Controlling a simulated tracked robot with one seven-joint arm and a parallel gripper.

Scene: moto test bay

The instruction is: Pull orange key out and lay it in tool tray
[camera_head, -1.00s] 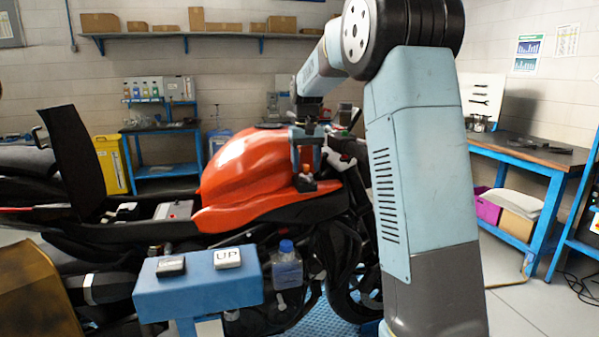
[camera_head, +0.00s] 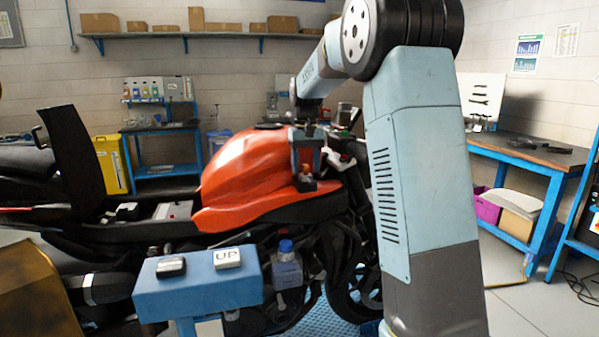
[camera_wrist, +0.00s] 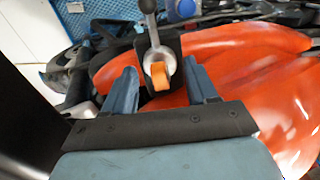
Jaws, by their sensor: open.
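The orange key (camera_wrist: 159,75) shows in the wrist view, at the round metal lock (camera_wrist: 155,60) near the red-orange motorcycle tank. My gripper (camera_wrist: 159,68) is open, with one blue finger on each side of the key and a visible gap to both. In the head view my gripper (camera_head: 306,158) points down at the front of the motorcycle's tank (camera_head: 235,165). The key's lower part is hidden. I cannot pick out the tool tray with certainty in either view.
A blue stand (camera_head: 195,292) with an UP button is in front of the motorcycle. A raised black seat panel (camera_head: 75,160) stands at left. A blue workbench (camera_head: 520,150) with a dark tool on it is at right. Handlebar parts crowd the lock.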

